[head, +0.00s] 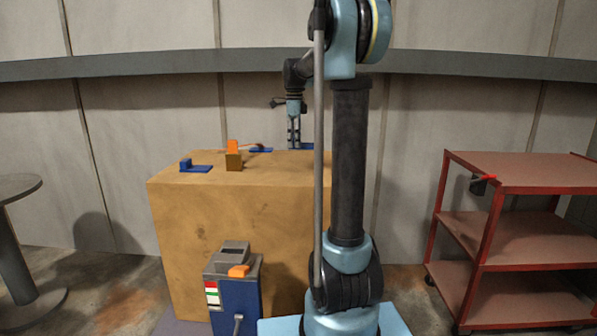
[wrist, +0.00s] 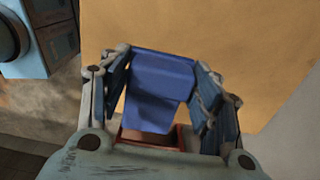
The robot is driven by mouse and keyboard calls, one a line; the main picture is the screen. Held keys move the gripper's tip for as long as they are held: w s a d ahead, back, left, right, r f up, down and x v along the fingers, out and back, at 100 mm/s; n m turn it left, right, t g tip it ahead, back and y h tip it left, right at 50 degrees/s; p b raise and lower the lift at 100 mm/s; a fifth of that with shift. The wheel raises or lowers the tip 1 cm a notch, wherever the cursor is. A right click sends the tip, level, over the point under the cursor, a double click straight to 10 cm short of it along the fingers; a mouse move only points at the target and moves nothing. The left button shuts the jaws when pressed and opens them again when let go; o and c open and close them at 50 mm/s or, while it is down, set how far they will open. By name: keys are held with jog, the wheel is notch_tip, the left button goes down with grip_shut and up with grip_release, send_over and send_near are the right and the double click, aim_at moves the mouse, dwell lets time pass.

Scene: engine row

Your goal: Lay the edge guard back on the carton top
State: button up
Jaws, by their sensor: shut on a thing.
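My gripper (head: 294,142) points down at the back right of the carton (head: 215,225), a big tan box. In the wrist view, my gripper (wrist: 160,85) is shut on a blue angled piece, the edge guard (wrist: 158,75), which sits between both fingers. In the head view, a bit of blue (head: 306,146) shows beside the fingertips; I cannot tell whether it touches the carton top. A similar blue angled piece (head: 195,168) lies at the carton top's left side, and another flat blue piece (head: 260,149) lies near its back edge.
An orange-topped brown block (head: 234,158) stands on the carton top. A blue and grey unit (head: 235,285) with an orange part stands before the carton. A red shelf cart (head: 515,235) is at right, a round table (head: 18,190) at left. The front carton top is mostly clear.

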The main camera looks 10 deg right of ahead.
jog(key=shift+w+f, duration=0.15)
jog(key=shift+f, duration=0.1)
send_over(293, 171)
notch_tip(293, 171, down, 5)
jog(key=shift+f, duration=2.25)
jog(key=o, duration=1.1)
jog(key=shift+r, duration=0.1)
